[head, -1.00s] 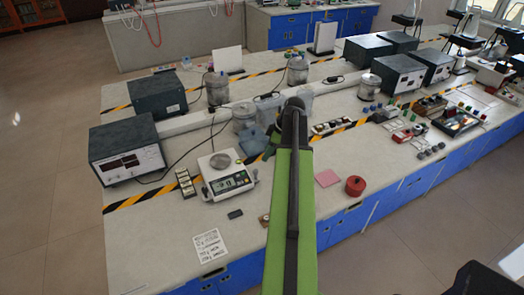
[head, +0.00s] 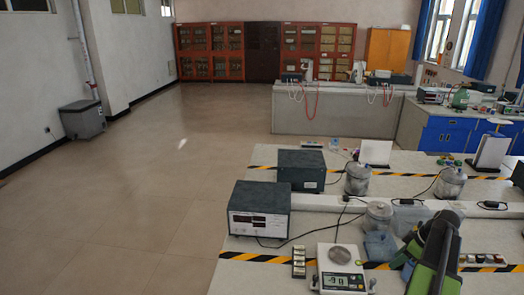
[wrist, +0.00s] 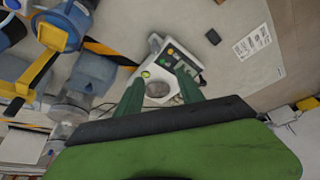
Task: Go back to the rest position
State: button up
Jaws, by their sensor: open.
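My gripper (wrist: 160,88) shows in the wrist view as two dark green fingers, spread apart with nothing held between them. Below the fingers, apart from them, is the white digital scale (wrist: 158,62) with its round pan, on the bench. In the head view my green and black arm (head: 434,255) stands at the lower right over the bench. Its fingertips cannot be made out there. The same scale (head: 341,284) sits left of the arm, its display lit.
Power supply boxes (head: 260,212) and glass jars (head: 378,217) stand on the bench (head: 238,275) near the arm. In the wrist view, a blue and yellow apparatus (wrist: 45,45) is at left and a printed sheet (wrist: 252,42) at right. Open floor (head: 130,220) lies left.

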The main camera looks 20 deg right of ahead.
jog(key=w+a+f+n+g+b, duration=0.15)
jog(key=w+a, duration=0.35)
jog(key=a, duration=0.5)
jog(key=w+a+f+n+y+b, duration=0.15)
jog(key=w+a, duration=0.35)
jog(key=a, duration=0.6)
jog(key=w+a+f+n+g+h, duration=0.15)
jog(key=w+a, duration=0.35)
jog(key=a, duration=0.5)
jog(key=s+a+f+m+h+b, duration=0.1)
jog(key=s+a+m, duration=0.2)
jog(key=a, duration=0.6)
jog(key=s+a+f+m+h+b, duration=0.1)
jog(key=s+a+f+m, duration=0.1)
jog(key=s+a+m, duration=0.2)
jog(key=a+m, duration=0.3)
jog(key=a, duration=0.1)
jog(key=shift+s+a+m+g, duration=0.25)
jog(key=shift+a+m+g, duration=0.1)
jog(key=shift+a+g, duration=0.05)
jog(key=shift+c, duration=1)
